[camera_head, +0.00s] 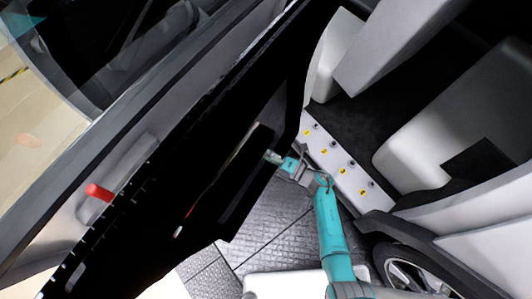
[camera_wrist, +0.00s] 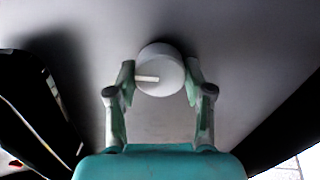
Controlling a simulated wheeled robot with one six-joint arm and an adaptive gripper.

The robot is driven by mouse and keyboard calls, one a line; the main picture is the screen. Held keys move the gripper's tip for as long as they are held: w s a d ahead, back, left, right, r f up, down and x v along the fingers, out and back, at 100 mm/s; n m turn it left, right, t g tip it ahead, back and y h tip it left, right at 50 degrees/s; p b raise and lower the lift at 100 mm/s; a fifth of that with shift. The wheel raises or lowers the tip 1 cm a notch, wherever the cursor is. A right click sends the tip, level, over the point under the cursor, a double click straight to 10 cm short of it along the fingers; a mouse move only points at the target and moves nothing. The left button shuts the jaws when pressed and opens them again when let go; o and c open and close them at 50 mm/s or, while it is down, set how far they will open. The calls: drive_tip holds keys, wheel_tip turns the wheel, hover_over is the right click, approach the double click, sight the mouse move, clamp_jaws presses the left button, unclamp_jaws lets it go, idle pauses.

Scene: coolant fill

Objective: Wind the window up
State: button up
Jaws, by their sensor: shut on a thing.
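In the wrist view a round pale grey knob (camera_wrist: 165,60) with a white pointer bar (camera_wrist: 147,79) stands out from a grey panel. The bar points left and lies nearly level. My gripper (camera_wrist: 160,75) has one finger on each side of the knob and is shut on it. In the head view my gripper (camera_head: 274,157) reaches the dark inner face of the open car door (camera_head: 150,215); the knob is too small to make out there. A pane of window glass (camera_head: 70,65) shows at the upper left; how far it is raised I cannot tell.
The door sill (camera_head: 335,165) with yellow marks lies right of my gripper. Pale seats (camera_head: 440,130) stand in the cabin beyond. A wheel (camera_head: 415,275) is at the lower right. Dark tiled floor (camera_head: 265,220) lies below.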

drive_tip(key=o, duration=1.1)
drive_tip(key=shift+o, duration=0.2)
drive_tip(key=v, duration=1.2)
